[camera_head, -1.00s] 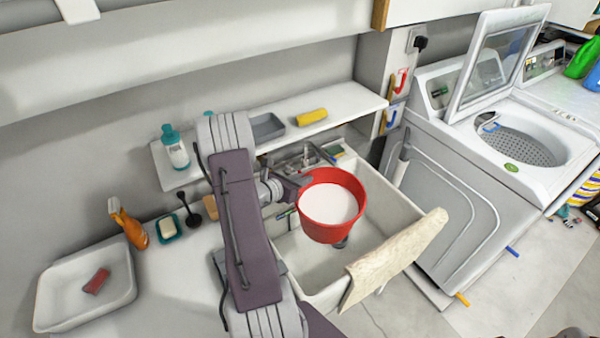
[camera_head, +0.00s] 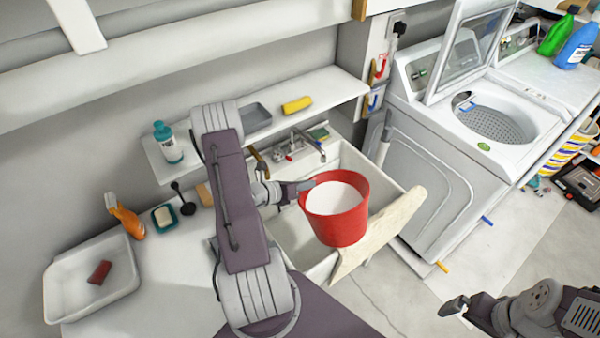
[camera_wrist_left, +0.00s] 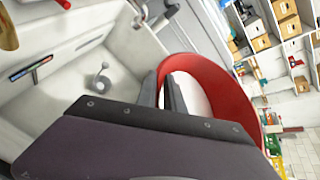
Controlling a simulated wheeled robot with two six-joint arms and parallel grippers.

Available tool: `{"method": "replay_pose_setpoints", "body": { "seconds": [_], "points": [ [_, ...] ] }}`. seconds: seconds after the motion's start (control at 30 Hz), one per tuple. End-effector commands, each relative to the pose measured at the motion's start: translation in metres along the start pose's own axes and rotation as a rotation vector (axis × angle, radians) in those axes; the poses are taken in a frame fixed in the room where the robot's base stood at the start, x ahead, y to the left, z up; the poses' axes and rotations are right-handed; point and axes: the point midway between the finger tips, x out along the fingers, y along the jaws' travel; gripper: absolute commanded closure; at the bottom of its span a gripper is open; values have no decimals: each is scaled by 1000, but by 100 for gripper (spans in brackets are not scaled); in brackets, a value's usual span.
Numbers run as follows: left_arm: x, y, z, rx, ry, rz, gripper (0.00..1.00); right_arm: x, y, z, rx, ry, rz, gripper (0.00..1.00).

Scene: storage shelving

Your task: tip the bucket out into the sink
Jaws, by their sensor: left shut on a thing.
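The red bucket (camera_head: 338,218), with white contents (camera_head: 334,198), is held roughly upright over the front part of the white sink (camera_head: 290,232). My left gripper (camera_head: 304,187) is shut on the left side of the bucket's rim. In the left wrist view, its fingers (camera_wrist_left: 162,92) straddle the red wall of the bucket (camera_wrist_left: 222,82), and the sink basin (camera_wrist_left: 60,88) with its drain lies to the left. The bucket hides part of the basin. My right gripper (camera_head: 455,306) is at the lower right, away from the sink; its jaw opening is unclear.
A beige cloth (camera_head: 378,238) hangs over the sink's front right edge. The tap (camera_head: 305,142) stands at the back under a shelf (camera_head: 330,88). A washing machine (camera_head: 440,150) is to the right. A white tray (camera_head: 92,300), a spray bottle (camera_head: 125,215) and a soap dish (camera_head: 165,216) are left.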

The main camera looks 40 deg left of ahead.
Motion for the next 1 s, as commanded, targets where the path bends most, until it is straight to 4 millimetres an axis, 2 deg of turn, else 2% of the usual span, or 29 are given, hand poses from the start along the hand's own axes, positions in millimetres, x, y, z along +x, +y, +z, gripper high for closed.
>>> {"method": "replay_pose_setpoints", "body": {
  "seconds": [0.3,0.6,1.0],
  "points": [
    [2,-24,-25,-214,70,-80,100,-15,0,-2,0,0,0,0],
    [21,4,-52,-454,147,-172,100,16,0,2,0,0,0,0],
    [38,27,-77,-734,240,-278,100,60,1,6,0,0,0,0]
  ]
}}
